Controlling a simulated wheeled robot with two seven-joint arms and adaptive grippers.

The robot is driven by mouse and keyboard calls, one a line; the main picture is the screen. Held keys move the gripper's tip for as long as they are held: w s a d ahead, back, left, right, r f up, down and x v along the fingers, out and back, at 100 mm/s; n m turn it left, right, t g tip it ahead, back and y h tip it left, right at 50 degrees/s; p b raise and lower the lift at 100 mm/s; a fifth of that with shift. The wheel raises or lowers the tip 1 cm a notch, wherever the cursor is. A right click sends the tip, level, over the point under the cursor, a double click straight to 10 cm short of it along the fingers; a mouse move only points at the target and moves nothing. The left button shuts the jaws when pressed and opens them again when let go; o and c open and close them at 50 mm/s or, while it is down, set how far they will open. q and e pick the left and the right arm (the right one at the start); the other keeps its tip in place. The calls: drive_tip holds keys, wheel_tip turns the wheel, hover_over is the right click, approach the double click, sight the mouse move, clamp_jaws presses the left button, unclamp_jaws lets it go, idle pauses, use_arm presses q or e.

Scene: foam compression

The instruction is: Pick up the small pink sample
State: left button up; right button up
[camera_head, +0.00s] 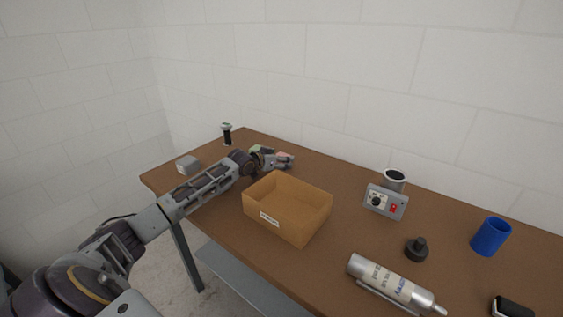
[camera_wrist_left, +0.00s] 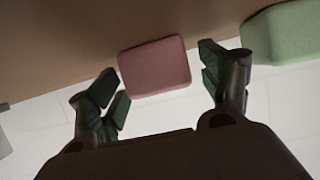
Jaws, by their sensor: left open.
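The small pink sample (camera_wrist_left: 154,66) is a rounded pink block on the brown table in the left wrist view. It shows between the two fingers of my left gripper (camera_wrist_left: 166,84), with a gap to each finger. My left gripper is open. In the head view the left gripper (camera_head: 284,160) is over the table behind the cardboard box, and a small bit of the pink sample (camera_head: 282,154) shows beside its fingers. My right gripper is in neither view.
A green block (camera_wrist_left: 284,32) lies right of the pink sample. An open cardboard box (camera_head: 315,192) stands in front. A grey block (camera_head: 187,165) and black bottle (camera_head: 227,134) are left. A control box (camera_head: 385,202), blue cup (camera_head: 490,236) and silver cylinder (camera_head: 390,284) are right.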

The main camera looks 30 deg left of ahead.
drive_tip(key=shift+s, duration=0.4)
use_arm(q)
drive_tip(key=shift+c, duration=0.2)
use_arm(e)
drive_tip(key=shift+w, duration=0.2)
use_arm(q)
drive_tip(key=c, duration=0.8)
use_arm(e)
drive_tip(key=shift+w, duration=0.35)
use_arm(q)
drive_tip(key=shift+r, duration=0.2)
